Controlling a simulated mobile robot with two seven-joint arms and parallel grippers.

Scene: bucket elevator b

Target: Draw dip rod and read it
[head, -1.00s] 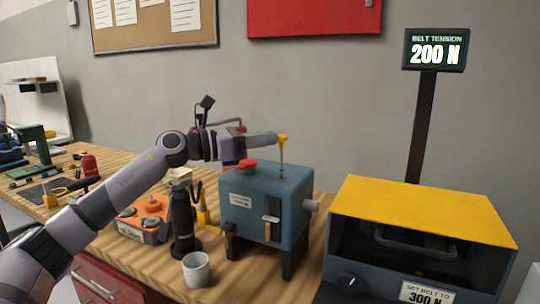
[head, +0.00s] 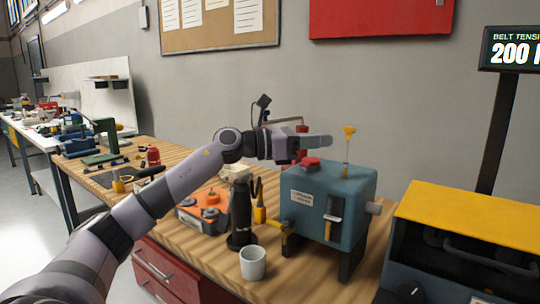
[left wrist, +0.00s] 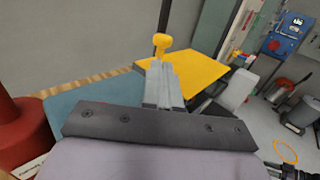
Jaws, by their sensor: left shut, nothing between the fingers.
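The dip rod's yellow handle (head: 348,131) stands on its thin rod above the teal gearbox (head: 350,190). The rod is upright, its lower part at the box top; its lower end is not visible. No reading on the rod is legible. My left gripper (head: 328,141) is shut and empty, level with the handle and just left of it, apparently apart from it. In the left wrist view its closed fingers (left wrist: 163,84) point toward the yellow handle (left wrist: 161,43). My right gripper is not in view.
A red cap (head: 310,162) sits on the gearbox. A black bottle (head: 240,212), a grey cup (head: 253,263) and an orange-topped unit (head: 203,211) stand on the wooden bench. The yellow-topped housing (head: 470,222) is at right, below a belt tension display (head: 510,50) showing 200.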

